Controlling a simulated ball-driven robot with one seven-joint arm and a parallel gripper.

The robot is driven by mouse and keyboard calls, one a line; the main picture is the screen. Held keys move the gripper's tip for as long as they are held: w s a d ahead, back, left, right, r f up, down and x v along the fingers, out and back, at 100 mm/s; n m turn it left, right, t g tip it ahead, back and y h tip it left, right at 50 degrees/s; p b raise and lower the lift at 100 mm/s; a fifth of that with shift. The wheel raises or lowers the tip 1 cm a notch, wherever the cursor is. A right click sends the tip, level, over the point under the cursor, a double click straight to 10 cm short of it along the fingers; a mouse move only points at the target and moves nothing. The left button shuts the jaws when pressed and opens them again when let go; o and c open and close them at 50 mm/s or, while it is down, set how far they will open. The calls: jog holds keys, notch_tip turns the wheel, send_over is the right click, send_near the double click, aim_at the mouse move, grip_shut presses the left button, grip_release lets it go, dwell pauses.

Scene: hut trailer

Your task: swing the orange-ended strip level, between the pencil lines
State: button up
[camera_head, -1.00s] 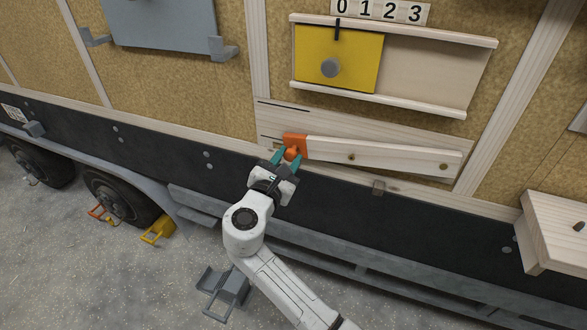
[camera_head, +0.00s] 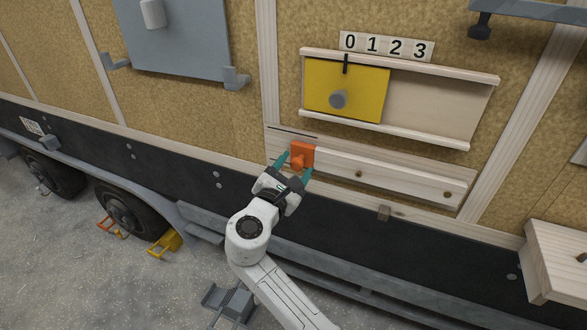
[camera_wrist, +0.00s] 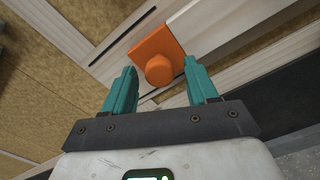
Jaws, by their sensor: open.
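The pale wooden strip (camera_head: 405,178) lies along the backing board on the hut wall, close to parallel with the board's edges. Its left end carries an orange plate (camera_head: 304,149) with a round orange knob (camera_wrist: 159,70). In the wrist view a dark line (camera_wrist: 122,36) runs above the orange plate and another (camera_wrist: 170,91) below it; the plate appears to sit between them. My gripper (camera_head: 297,165) is open, its teal fingers either side of the knob. The wrist view shows gaps between the fingers (camera_wrist: 160,80) and the knob.
Above is a yellow sliding panel (camera_head: 358,92) with a grey knob in wooden rails, under a 0-1-2-3 number plate (camera_head: 387,46). A wooden box (camera_head: 560,262) juts out at right. A grey panel (camera_head: 175,50) is upper left.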

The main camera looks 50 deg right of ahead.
jog(key=v, duration=1)
jog(key=shift+a+b, duration=0.35)
jog(key=shift+a, duration=0.05)
jog(key=shift+s, duration=0.15)
jog(key=s+d+f+m+g+y, duration=0.35)
jog(key=s+f+m+y, duration=0.4)
jog(key=s+f, duration=0.55)
jog(key=s+a+f+m+g+y, duration=0.1)
jog(key=s+a+f+m+y, duration=0.5)
jog(key=s+f+m+y, duration=0.3)
jog(key=s+f, duration=0.1)
jog(key=s, duration=0.2)
jog(key=shift+s+a+f+m+g, duration=0.3)
jog(key=shift+s+a+m+g, duration=0.05)
jog(key=shift+a, duration=0.05)
jog(key=shift+c, duration=0.3)
